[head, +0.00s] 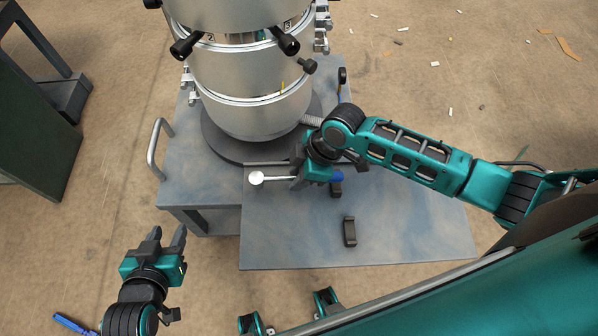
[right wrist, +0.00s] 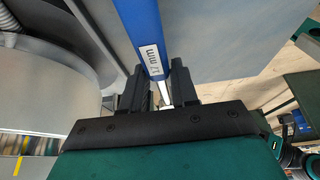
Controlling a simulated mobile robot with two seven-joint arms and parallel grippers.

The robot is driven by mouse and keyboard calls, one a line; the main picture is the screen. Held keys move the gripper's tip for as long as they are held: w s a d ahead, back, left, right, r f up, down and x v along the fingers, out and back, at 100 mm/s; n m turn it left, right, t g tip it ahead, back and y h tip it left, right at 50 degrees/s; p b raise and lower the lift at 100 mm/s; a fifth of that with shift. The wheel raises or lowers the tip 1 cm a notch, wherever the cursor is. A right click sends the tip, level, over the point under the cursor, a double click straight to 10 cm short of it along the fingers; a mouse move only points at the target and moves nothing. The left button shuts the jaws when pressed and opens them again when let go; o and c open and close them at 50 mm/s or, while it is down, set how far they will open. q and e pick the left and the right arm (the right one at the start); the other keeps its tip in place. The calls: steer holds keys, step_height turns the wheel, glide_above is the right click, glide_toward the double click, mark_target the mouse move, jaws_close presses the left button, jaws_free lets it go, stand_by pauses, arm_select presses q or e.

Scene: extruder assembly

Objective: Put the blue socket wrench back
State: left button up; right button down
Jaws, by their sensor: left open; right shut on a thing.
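The blue socket wrench has a blue handle (head: 338,176) and a metal shaft (head: 280,178) with a bright round end to the left. My right gripper (head: 300,178) is shut on it, over the table's back part. In the right wrist view the blue handle (right wrist: 146,30) with a white "mm" size label runs up and away from between the fingers (right wrist: 158,88) of that gripper. A small black holder (head: 336,189) is just below the handle in the head view; another black holder (head: 349,231) stands nearer on the table. My left gripper (head: 166,246) is open and empty, left of the table.
The grey-blue table (head: 420,235) has free room at its front and right. A large silver cylindrical machine (head: 250,105) stands behind the wrench on a cart with a handle (head: 157,148). Another blue-handled object (head: 70,323) shows at the lower left.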

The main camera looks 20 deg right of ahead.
steer(key=shift+f+b, duration=0.6)
steer(key=shift+f, duration=0.45)
steer(key=c, duration=0.8)
jaws_free()
steer(key=shift+r, duration=0.1)
steer(key=p+v, duration=0.2)
steer(key=v, duration=1)
steer(key=shift+s+d+r+p, duration=0.1)
steer(key=shift+d+r+p, duration=0.05)
steer(key=shift+r+p, duration=0.2)
